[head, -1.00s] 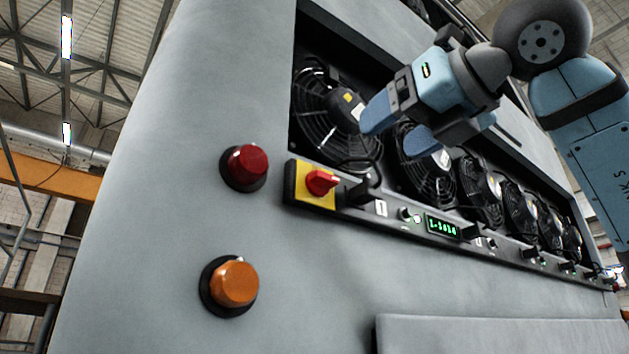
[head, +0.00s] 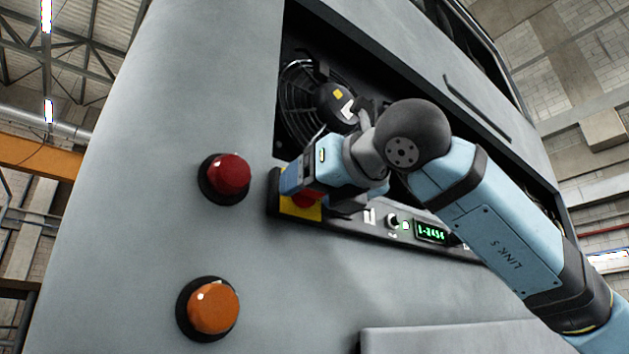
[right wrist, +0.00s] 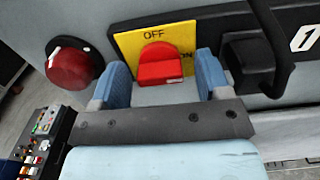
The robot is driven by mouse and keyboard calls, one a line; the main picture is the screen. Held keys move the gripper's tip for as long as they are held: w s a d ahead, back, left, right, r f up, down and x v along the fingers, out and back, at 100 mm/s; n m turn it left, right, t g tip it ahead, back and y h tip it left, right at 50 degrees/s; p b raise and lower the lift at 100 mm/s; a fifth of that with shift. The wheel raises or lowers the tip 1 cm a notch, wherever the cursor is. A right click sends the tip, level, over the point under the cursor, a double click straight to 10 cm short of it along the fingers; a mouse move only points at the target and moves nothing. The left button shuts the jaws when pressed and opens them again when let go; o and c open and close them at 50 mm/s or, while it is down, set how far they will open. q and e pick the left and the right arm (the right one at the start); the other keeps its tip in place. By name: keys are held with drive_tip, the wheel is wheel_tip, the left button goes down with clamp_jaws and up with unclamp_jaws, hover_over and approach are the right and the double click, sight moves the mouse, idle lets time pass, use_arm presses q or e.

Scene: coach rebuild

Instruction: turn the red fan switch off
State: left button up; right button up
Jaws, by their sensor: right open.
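The red fan switch (head: 307,201) sits on a yellow plate (head: 298,211) at the left end of the black panel, partly hidden by my right gripper (head: 305,188) in the head view. In the right wrist view the red switch (right wrist: 160,65) shows between the two blue fingers of my right gripper (right wrist: 162,73). The fingers are open, one on each side of it, with gaps visible. The plate reads OFF above the switch and ON at its right, partly covered by the knob. I cannot tell which mark the switch points to. My left gripper is not in view.
A red round knob (head: 224,178) and an orange one (head: 209,307) stick out from the grey body left of the panel. A black plug with a cable (right wrist: 249,62) is close right of the switch. A fan (head: 312,105) is above; a green display (head: 431,231) is farther right.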

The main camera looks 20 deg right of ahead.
drive_tip(key=c, duration=0.9)
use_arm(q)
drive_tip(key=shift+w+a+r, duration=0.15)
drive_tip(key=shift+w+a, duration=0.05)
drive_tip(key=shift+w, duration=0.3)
